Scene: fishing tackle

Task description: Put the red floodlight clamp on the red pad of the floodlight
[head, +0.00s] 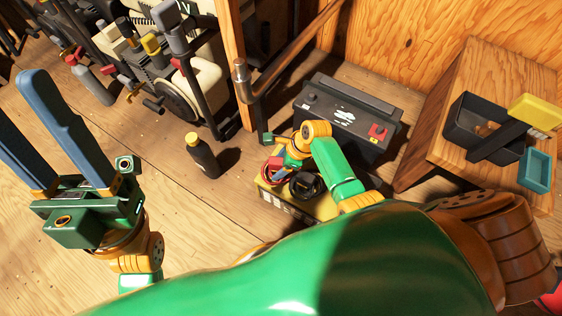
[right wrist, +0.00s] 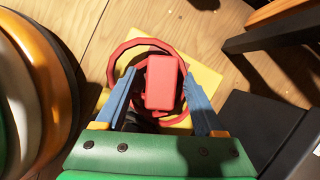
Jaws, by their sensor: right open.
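The red clamp (right wrist: 160,84) is a block with a red cable ring around it. In the right wrist view it lies between the blue fingers of my right gripper (right wrist: 160,76), which is open around it. In the head view the right gripper (head: 280,162) is low over a yellow box (head: 292,207); its fingers are mostly hidden. Red and black cable coils (head: 304,186) lie on this box. A dark battery-like box (head: 345,112) behind it has a red pad (head: 377,132) at its right end. My left gripper (head: 45,125) is open and empty at the left.
A dark bottle (head: 203,158) with a yellow cap stands left of the yellow box. A wooden crate (head: 490,80) at the right carries a black tray (head: 455,130). A metal post (head: 243,80) and outboard motors (head: 165,85) stand behind.

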